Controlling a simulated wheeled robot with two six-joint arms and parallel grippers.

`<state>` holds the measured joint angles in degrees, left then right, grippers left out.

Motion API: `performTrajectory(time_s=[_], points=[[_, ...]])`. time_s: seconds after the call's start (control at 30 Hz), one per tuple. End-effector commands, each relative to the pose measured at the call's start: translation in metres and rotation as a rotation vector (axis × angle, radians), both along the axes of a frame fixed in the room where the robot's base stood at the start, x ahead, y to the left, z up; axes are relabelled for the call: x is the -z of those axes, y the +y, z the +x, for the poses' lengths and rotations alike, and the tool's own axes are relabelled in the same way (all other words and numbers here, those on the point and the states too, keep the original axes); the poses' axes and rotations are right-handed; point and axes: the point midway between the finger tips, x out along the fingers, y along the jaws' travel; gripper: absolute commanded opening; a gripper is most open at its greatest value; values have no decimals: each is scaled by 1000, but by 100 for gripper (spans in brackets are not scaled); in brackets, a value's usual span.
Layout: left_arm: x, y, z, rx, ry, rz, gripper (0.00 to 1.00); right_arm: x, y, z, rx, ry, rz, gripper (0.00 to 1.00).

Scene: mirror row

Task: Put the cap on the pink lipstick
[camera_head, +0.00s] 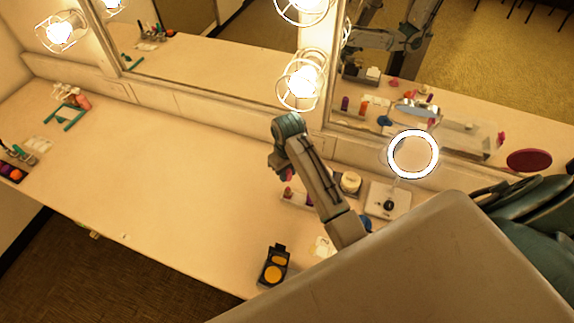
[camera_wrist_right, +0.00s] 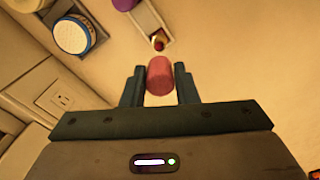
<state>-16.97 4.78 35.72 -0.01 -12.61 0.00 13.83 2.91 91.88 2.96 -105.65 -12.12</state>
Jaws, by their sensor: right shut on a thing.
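My right gripper (camera_wrist_right: 160,82) is shut on a pink-red cylinder (camera_wrist_right: 160,76), which looks like the cap, held between its two fingertips. In the head view the right gripper (camera_head: 281,166) hangs over the counter, partly hidden by its own wrist, with a bit of pink (camera_head: 288,175) at its tips. A small lipstick with a red tip and yellowish collar (camera_wrist_right: 158,43) stands at the end of a shallow tray (camera_wrist_right: 150,20), just beyond the held cylinder in the wrist view. The tray also shows in the head view (camera_head: 297,200), partly behind my arm. My left gripper is out of view.
A round jar (camera_wrist_right: 72,36) and a purple item (camera_wrist_right: 125,4) are near the tray. A lit ring light (camera_head: 413,153) stands to the right. An open black compact (camera_head: 273,272) lies near the front edge. The mirror (camera_head: 210,50) runs behind. The counter's left middle is clear.

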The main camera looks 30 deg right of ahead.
Motion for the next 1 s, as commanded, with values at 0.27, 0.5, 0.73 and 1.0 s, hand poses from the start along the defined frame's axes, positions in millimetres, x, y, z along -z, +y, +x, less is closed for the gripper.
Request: performTrajectory(time_s=[0.27, 0.5, 0.73, 1.0], points=[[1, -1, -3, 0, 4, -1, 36, 23, 0, 0, 1, 2, 1, 6], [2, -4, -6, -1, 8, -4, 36, 44, 0, 0, 2, 2, 1, 6], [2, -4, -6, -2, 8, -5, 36, 55, 0, 0, 2, 2, 0, 6], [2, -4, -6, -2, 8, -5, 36, 56, 0, 0, 2, 0, 0, 6]])
